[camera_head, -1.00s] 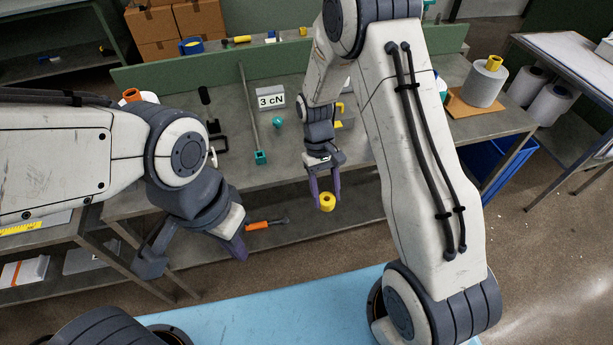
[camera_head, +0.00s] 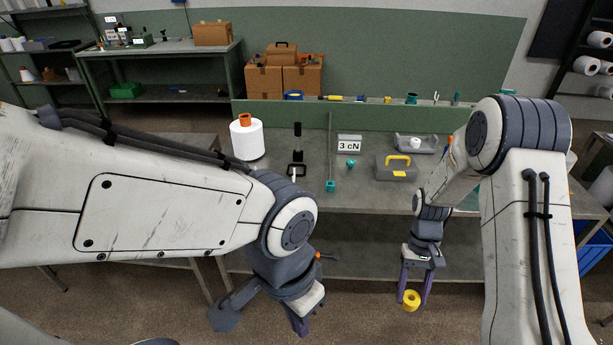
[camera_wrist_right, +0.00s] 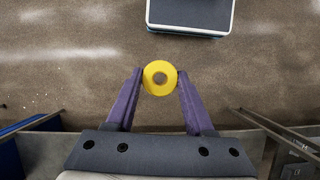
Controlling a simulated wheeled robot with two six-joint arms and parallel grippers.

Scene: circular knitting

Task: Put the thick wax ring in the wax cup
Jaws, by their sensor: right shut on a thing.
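The thick wax ring is a yellow ring (camera_head: 411,300) with a hole in its middle. My right gripper (camera_head: 413,297) is shut on it, one purple finger on each side, in front of the table and below its top. In the right wrist view the ring (camera_wrist_right: 160,78) sits between the fingertips (camera_wrist_right: 160,80), over the floor. My left gripper (camera_head: 299,324) hangs empty-looking at lower centre; its finger gap is not clear. I cannot tell for sure which thing is the wax cup; a teal cup (camera_head: 411,98) stands on the ledge at the back.
The grey table (camera_head: 300,195) holds a white cone (camera_head: 247,138), a 3 cN sign (camera_head: 349,144), a teal-footed rod (camera_head: 330,150), a grey box with a yellow handle (camera_head: 396,170) and a tray with a white piece (camera_head: 416,143). Blue bins (camera_head: 590,250) stand at the right.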

